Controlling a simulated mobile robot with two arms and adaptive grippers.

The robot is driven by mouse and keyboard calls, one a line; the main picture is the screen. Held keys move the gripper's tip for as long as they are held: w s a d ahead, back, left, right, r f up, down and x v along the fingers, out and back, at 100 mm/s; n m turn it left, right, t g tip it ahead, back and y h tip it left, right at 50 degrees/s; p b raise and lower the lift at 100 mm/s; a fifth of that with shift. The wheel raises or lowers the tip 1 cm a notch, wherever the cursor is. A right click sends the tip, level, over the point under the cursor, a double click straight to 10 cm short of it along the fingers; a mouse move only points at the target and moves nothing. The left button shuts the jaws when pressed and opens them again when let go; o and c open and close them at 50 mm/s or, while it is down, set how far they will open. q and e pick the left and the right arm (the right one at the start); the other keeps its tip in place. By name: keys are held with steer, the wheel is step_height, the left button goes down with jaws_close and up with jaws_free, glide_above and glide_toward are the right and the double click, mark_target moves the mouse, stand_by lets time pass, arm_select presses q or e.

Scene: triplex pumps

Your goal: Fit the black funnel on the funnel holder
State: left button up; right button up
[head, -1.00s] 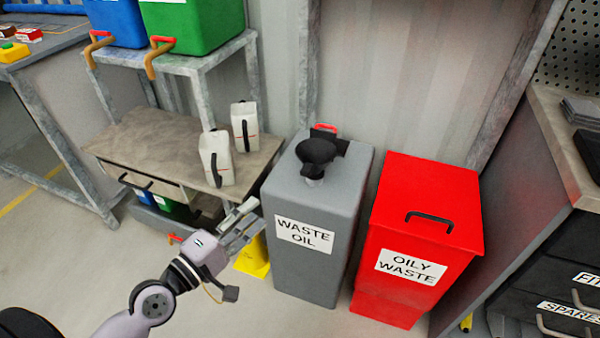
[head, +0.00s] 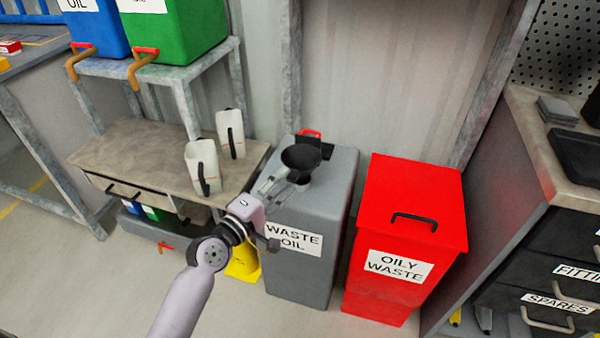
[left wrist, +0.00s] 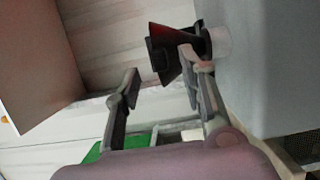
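The black funnel (head: 301,157) sits wide end up over the neck on top of the grey waste oil tank (head: 335,208). It also shows in the left wrist view (left wrist: 170,62), beside the pale neck (left wrist: 218,42). My left gripper (head: 284,178) is open at the near left of the funnel, just below its rim. In the left wrist view its fingers (left wrist: 158,66) are spread, and one overlaps the funnel; I cannot tell whether they touch. A dark block (head: 325,149) stands behind the funnel; I cannot tell whether it is the funnel holder. My right gripper is out of view.
A red oily waste bin (head: 412,225) stands right of the tank. Left is a low bench (head: 120,150) with two white jugs (head: 203,167). Behind it, blue and green containers (head: 178,35) stand on a metal rack. A yellow object (head: 243,262) is on the floor by the tank.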

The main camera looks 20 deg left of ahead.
arm_select(q)
steer(key=shift+x, duration=1.45)
steer(key=shift+c, duration=0.4)
steer(key=shift+f, duration=0.1)
jaws_close()
